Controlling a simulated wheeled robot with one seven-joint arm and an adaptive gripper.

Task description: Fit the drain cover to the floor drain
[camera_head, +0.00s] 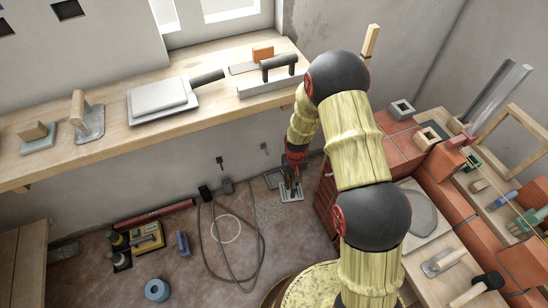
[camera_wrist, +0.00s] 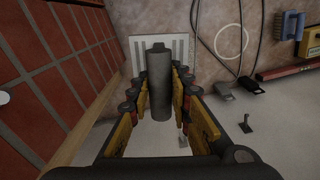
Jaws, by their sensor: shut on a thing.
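My gripper (camera_head: 290,176) is low near the floor by the back wall, left of the red brick stack. In the wrist view its fingers (camera_wrist: 159,88) are shut on the dark grey upright handle (camera_wrist: 158,65) of the drain cover. The cover's pale slotted plate (camera_wrist: 180,45) shows behind the handle. In the head view the plate (camera_head: 293,196) appears under the fingers, partly hidden by them. I cannot tell whether plate and floor touch.
A red brick stack (camera_head: 328,197) stands close right of my gripper. A gravelly patch (camera_head: 270,211) and a looped dark cable (camera_head: 232,265) lie left on the floor. A wooden shelf (camera_head: 110,145) with trowels and floats runs above.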

